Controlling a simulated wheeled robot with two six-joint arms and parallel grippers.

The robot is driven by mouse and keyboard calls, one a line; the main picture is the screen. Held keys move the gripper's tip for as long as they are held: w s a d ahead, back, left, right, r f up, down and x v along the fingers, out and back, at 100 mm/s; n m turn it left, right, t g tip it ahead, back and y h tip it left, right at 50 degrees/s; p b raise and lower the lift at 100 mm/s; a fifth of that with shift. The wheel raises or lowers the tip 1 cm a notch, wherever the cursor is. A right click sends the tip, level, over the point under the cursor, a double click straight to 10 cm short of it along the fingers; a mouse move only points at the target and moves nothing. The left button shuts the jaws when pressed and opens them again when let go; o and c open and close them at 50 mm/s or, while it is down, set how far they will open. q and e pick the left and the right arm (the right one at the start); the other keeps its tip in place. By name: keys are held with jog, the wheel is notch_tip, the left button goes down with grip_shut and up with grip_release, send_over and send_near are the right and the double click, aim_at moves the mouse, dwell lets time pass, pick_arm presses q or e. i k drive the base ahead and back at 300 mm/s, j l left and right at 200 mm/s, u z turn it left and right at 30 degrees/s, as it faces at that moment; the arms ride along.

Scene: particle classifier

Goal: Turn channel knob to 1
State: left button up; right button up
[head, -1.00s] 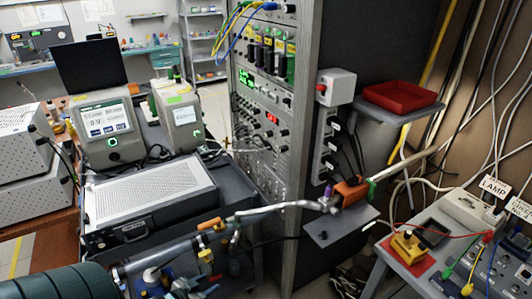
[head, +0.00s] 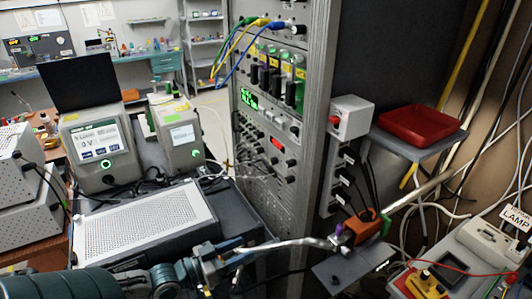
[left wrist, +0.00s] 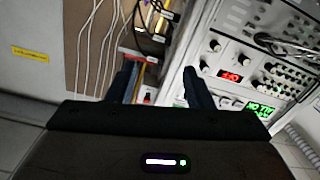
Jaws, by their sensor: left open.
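The grey instrument rack (head: 262,185) stands at the centre of the head view, with several black knobs (head: 291,163) beside a small red display (head: 277,143). I cannot read which knob is the channel knob, nor its setting. My left gripper (head: 230,257) is low in front of the rack, apart from its panel. In the left wrist view its two dark fingers (left wrist: 158,82) are spread with nothing held between them. The rack panel (left wrist: 240,45) shows there to the right, tilted, with knobs (left wrist: 215,46) near the red display (left wrist: 231,75). My right gripper is out of view.
A cart with a perforated metal instrument (head: 150,215) stands left of the rack. A red tray (head: 420,125) sits on a shelf to the right. A grey box with a red button (head: 350,117) is on the rack's side. Cables hang at the right.

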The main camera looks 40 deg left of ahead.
aim_at(274, 161)
jog(key=i+j, duration=0.4)
jog(key=j, duration=0.15)
jog(key=i+j, duration=0.4)
jog(key=j, duration=0.1)
